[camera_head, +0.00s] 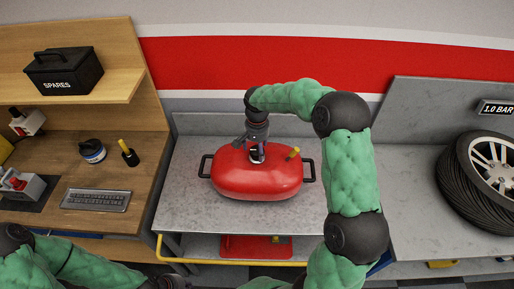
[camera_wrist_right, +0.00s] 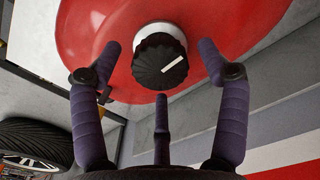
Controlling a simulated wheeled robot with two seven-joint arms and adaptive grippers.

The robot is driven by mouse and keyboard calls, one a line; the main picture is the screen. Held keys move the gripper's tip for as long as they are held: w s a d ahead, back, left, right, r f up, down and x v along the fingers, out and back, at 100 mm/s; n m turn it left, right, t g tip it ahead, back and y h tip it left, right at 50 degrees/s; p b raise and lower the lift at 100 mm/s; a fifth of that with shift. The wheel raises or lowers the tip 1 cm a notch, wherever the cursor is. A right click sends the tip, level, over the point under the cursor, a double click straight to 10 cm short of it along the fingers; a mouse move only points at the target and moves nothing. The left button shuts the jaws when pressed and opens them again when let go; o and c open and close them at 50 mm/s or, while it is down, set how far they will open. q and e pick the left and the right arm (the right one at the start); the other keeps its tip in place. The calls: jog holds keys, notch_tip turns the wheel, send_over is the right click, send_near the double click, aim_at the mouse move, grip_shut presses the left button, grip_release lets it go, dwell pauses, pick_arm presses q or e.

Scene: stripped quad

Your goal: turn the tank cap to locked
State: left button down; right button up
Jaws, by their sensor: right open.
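The red tank (camera_head: 258,185) lies on the metal bench, with dark handles at its left and right ends. Its black ribbed cap (camera_wrist_right: 158,68) has a white collar and a slanted white pointer line. In the head view the cap is mostly hidden beneath my right gripper (camera_head: 257,148), which reaches down to the top of the tank. In the right wrist view my three purple fingers are spread open around the near side of the cap, with gaps between them and it. My left arm shows at the bottom left, and its gripper is out of view.
The grey bench top (camera_head: 185,205) is clear around the tank. A yellow-tipped piece (camera_head: 293,153) stands at the tank's top right. A wooden desk (camera_head: 60,150) with a keyboard (camera_head: 97,200) is at left. A wheel (camera_head: 480,180) stands at right.

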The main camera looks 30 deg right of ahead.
aim_at(257, 150)
jog(key=shift+r, duration=0.15)
notch_tip(257, 150, up, 12)
dwell(0.5)
dwell(0.4)
